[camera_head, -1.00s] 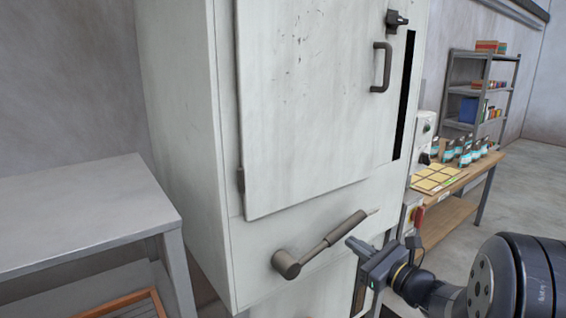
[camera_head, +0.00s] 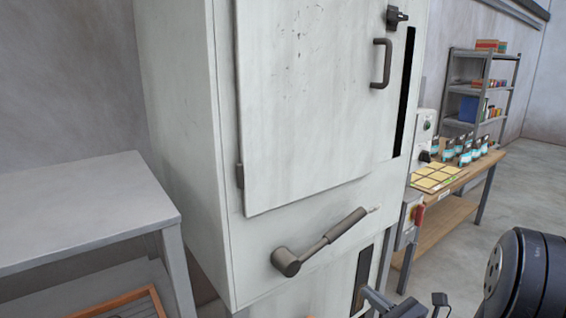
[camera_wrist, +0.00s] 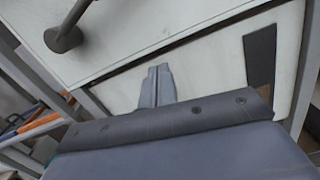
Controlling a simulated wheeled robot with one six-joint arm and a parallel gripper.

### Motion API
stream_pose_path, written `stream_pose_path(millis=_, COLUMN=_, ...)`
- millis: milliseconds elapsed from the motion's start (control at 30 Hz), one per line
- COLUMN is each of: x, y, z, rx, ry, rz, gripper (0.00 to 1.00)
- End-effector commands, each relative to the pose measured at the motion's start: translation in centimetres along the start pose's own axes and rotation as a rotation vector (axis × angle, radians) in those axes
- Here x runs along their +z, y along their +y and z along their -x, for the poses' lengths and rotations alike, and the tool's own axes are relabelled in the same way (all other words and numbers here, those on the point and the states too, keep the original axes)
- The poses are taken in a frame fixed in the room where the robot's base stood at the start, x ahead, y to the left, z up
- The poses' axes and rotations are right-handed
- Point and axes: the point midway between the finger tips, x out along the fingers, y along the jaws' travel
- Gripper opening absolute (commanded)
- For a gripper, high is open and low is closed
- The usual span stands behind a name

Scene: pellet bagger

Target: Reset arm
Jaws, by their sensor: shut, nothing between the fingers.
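My gripper (camera_wrist: 157,84) is shut and empty in the wrist view, its two fingers together in front of the pale lower panel of the cabinet. In the head view only part of it shows at the bottom edge, right of centre, with my dark arm link in the lower right corner. A lever handle (camera_head: 340,232) on the cabinet (camera_head: 190,150) points up and to the right, and my gripper is below it and apart from it. The lever's round hub (camera_wrist: 63,39) shows at the upper left of the wrist view.
A grey table (camera_head: 75,210) stands on the left, with an orange-edged tray (camera_head: 128,298) below it. A wooden bench (camera_head: 468,178) with yellow cards and several small bags stands on the right. A shelf rack (camera_head: 485,85) is behind it. Open floor shows at far right.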

Motion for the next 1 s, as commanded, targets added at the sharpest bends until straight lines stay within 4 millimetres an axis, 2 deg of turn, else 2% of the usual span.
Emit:
stream_pose_path(millis=100, x=-0.1, y=-0.1, z=1.6, rx=-0.003, ry=-0.001, rz=0.001, gripper=0.0)
stream_pose_path(millis=300, x=0.0, y=0.0, z=3.1, rx=-0.001, ry=0.0, rz=0.001, gripper=0.0)
stream_pose_path(millis=767, x=0.0, y=0.0, z=3.5, rx=0.001, ry=0.001, rz=0.001, gripper=0.0)
stream_pose_path(millis=1000, x=0.2, y=0.7, z=3.4, rx=0.016, ry=0.025, rz=0.045, gripper=0.0)
